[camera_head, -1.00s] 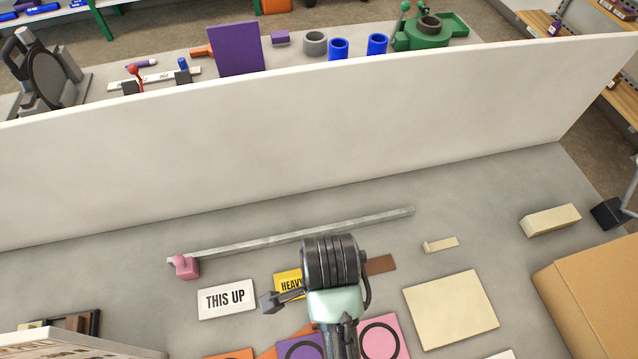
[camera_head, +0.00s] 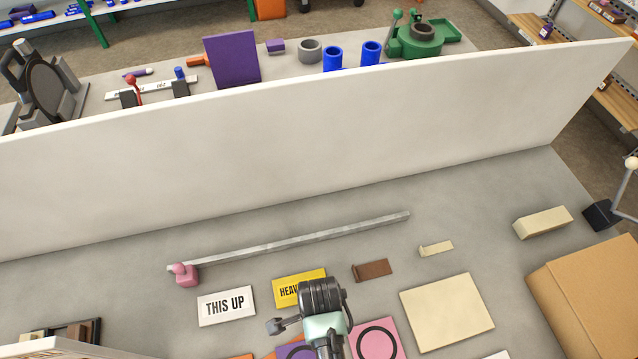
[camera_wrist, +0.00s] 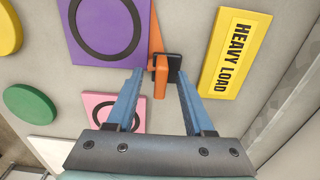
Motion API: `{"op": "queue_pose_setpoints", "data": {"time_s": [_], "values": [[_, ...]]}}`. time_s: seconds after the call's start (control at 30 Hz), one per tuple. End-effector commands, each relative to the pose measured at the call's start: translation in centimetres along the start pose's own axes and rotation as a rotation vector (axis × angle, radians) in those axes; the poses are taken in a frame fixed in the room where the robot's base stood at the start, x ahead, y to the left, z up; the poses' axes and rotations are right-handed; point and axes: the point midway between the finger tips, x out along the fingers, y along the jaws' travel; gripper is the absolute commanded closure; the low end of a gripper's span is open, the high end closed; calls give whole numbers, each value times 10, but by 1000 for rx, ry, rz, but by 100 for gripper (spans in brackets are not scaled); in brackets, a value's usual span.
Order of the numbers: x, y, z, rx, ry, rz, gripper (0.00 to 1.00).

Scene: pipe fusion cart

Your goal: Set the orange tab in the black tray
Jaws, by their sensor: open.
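The orange tab (camera_wrist: 160,82) shows in the wrist view between the purple card and the yellow sign, with a black part (camera_wrist: 174,66) against it. More orange runs behind it along the purple card's edge. My gripper (camera_wrist: 161,71) is open, its two blue fingers on either side of the tab with gaps between; I cannot tell how far below the fingertips it lies. In the head view my wrist hides most of this spot. A dark tray-like holder (camera_head: 97,334) with brown and black pieces stands at the lower left, partly hidden by a white box; I cannot tell whether it is the black tray.
A metal bar (camera_head: 300,239) lies before the long white wall (camera_head: 300,150). A cardboard box (camera_head: 590,295) stands right.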

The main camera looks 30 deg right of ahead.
Motion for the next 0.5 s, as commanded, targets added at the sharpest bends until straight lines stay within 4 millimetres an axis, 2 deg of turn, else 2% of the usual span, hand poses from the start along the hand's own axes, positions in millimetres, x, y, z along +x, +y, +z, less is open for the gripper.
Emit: {"op": "queue_pose_setpoints", "data": {"time_s": [0.27, 0.5], "values": [[4, 0, 0, 0, 0, -2, 48], [3, 0, 0, 0, 0, -2, 89]]}}
